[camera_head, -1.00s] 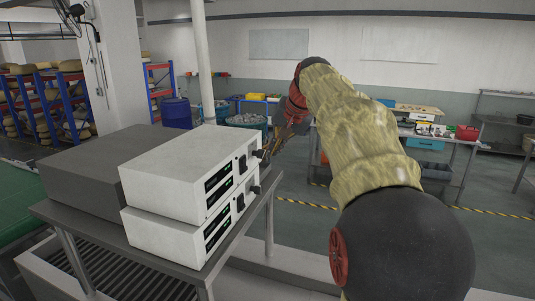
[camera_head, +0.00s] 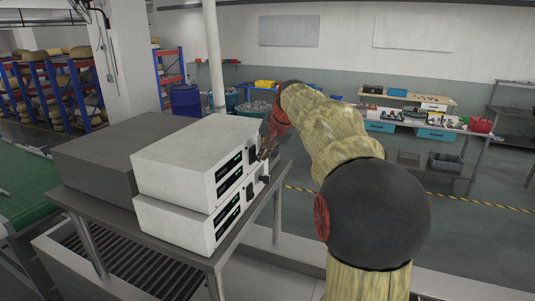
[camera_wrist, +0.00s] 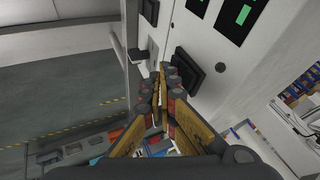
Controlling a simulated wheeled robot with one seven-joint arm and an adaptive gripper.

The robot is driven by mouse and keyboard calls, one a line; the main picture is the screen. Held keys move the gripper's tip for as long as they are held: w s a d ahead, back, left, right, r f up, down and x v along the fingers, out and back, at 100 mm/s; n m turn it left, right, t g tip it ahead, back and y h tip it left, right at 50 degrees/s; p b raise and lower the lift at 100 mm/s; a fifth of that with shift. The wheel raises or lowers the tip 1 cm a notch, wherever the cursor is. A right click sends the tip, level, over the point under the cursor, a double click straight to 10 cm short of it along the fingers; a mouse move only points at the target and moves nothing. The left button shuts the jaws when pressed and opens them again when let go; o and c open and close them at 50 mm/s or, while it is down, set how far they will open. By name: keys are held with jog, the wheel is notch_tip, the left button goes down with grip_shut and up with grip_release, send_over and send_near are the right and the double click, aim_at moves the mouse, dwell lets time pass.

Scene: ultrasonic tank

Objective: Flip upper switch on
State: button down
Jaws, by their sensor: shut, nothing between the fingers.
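Two white control boxes are stacked, the upper box (camera_head: 190,150) resting on the lower box (camera_head: 172,225). Each has dark displays and a dark switch on its right-facing front; the upper switch (camera_head: 251,157) is small here, and its position cannot be told. My gripper (camera_head: 267,147) is at the right end of the upper box's front. Contact with the panel or switch cannot be told. The fingers hide part of the panel.
The boxes stand on a grey metal table (camera_head: 110,232) beside a dark grey block (camera_head: 95,165). A green conveyor (camera_head: 25,190) lies at the left. Workbenches (camera_head: 420,120) stand at the back right, with open floor in front of them.

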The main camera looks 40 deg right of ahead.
jog(key=shift+w+a+f+t+b, duration=0.25)
jog(key=shift+w+t+b, duration=0.1)
jog(key=shift+b, duration=0.4)
jog(key=shift+r, duration=0.1)
jog(key=shift+r+p, duration=0.65)
jog(key=shift+r, duration=0.05)
jog(key=shift+s+f, duration=0.1)
